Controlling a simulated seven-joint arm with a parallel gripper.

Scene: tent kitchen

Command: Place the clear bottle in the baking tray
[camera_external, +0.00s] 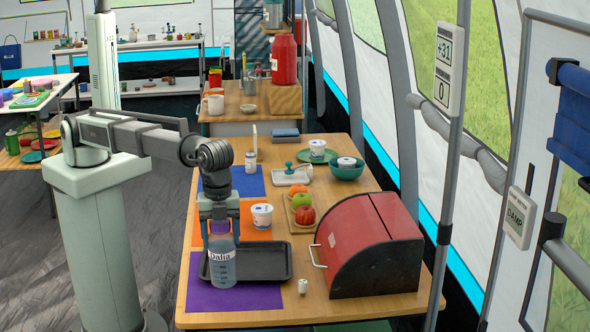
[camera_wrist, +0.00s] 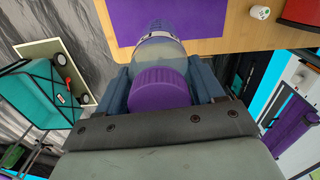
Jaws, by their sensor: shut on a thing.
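The clear bottle (camera_external: 222,263), labelled "Dalia", hangs roughly upright in my gripper (camera_external: 220,217). My gripper is shut around its top, near the purple cap. In the wrist view the purple cap (camera_wrist: 158,90) sits between my fingers, with the clear body (camera_wrist: 158,55) beyond it. The black baking tray (camera_external: 262,264) lies flat on the table and looks empty. The bottle covers the tray's left part in the external view, and its base shows lower than the tray's near edge. I cannot tell its height above the table. The tray does not show in the wrist view.
A red bread box (camera_external: 365,240) stands right of the tray. A small white item (camera_external: 303,286) is near the front. Purple mat (camera_external: 225,298) is bare in front.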

